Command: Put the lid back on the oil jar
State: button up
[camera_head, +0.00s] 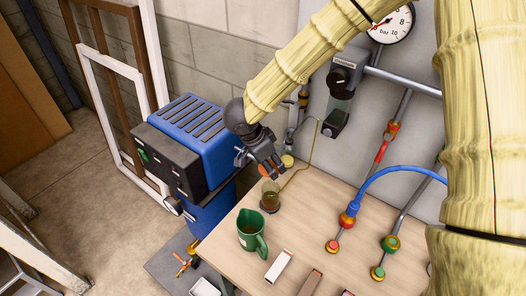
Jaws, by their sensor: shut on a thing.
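The oil jar (270,197) is a small clear glass jar with brownish oil, standing upright near the back left edge of the wooden bench. My gripper (265,169) is just above it, coming down from the upper right. It is shut on a small orange-brown piece, apparently the lid (264,171), mostly hidden by the fingers. The lid looks close over the jar's mouth; I cannot tell whether they touch.
A yellow round piece (287,161) is just right of the gripper. A green jug (251,232) stands in front of the jar. A blue machine (190,140) is on the left. Pipes and a blue hose (395,169) are on the right. Small blocks (279,266) lie at the bench front.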

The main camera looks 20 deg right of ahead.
aim_at(268, 175)
jog(key=s+b, duration=0.2)
jog(key=s, duration=0.1)
jog(key=s+b, duration=0.1)
jog(key=shift+s+d+f, duration=0.1)
jog(key=shift+s+f, duration=0.3)
jog(key=shift+c, duration=0.2)
jog(key=w+f, duration=0.1)
jog(key=w+f+b, duration=0.1)
jog(key=f, duration=0.1)
jog(key=f+b, duration=0.1)
jog(key=shift+w+f, duration=0.3)
jog(key=shift+w, duration=0.1)
jog(key=shift+s+r, duration=0.3)
jog(key=shift+s, duration=0.25)
jog(key=shift+s+r, duration=0.25)
jog(key=shift+s, duration=0.25)
jog(key=shift+o, duration=0.2)
jog(key=shift+w+f, duration=0.35)
jog(key=shift+w, duration=0.25)
jog(key=shift+w+f, duration=0.35)
jog(key=shift+w, duration=0.2)
jog(key=shift+s+r, duration=0.45)
jog(key=shift+s, duration=0.2)
jog(key=shift+w+f+p, duration=0.15)
jog(key=shift+w+p, duration=0.1)
jog(key=shift+p, duration=0.1)
jog(key=shift+c, duration=0.2)
jog(key=shift+s+a+r, duration=0.2)
jog(key=shift+s+r, duration=0.05)
jog(key=shift+s, duration=0.1)
